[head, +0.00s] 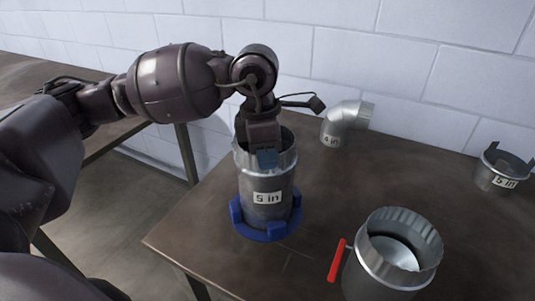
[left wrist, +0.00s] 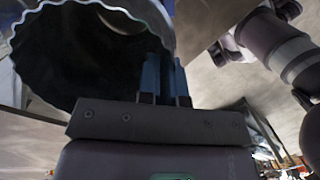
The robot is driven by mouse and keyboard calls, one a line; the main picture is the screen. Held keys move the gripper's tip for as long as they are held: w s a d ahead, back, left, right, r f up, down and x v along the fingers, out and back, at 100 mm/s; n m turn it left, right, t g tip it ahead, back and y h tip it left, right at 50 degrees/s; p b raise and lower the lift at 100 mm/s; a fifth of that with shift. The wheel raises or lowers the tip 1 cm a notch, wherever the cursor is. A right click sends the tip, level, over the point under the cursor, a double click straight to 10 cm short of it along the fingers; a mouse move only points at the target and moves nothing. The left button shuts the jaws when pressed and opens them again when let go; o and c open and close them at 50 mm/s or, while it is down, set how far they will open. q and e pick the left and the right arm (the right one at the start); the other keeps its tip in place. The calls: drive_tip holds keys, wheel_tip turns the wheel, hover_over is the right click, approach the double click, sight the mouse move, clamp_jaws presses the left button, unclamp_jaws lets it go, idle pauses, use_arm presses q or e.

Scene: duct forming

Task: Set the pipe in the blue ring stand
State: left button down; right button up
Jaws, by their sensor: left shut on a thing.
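The silver pipe (head: 266,183) with a "5 in" label stands about upright in the blue ring stand (head: 264,234). The stand's blue tabs surround the pipe's lower end; I cannot tell whether its bottom edge touches the base. My left gripper (head: 267,160) reaches down from above and is shut on the near rim wall of the pipe. In the left wrist view the pipe's wavy crimped rim (left wrist: 150,12) and dark inside fill the upper left, with the blue fingers (left wrist: 163,78) at its wall. My right gripper is not in view.
A larger silver collar (head: 398,250) with a red handle (head: 338,260) stands at the front right. A "4 in" elbow (head: 346,122) lies behind the pipe. Another "5 in" piece (head: 496,178) is at the far right. The table's left edge is close to the stand.

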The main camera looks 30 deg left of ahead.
use_arm(q)
drive_tip(key=c, duration=1.2)
unclamp_jaws()
wheel_tip(320, 180, up, 11)
drive_tip(key=a, duration=0.1)
drive_tip(key=shift+a+p, duration=0.2)
drive_tip(key=shift+p, duration=0.25)
drive_tip(key=shift+f, duration=0.15)
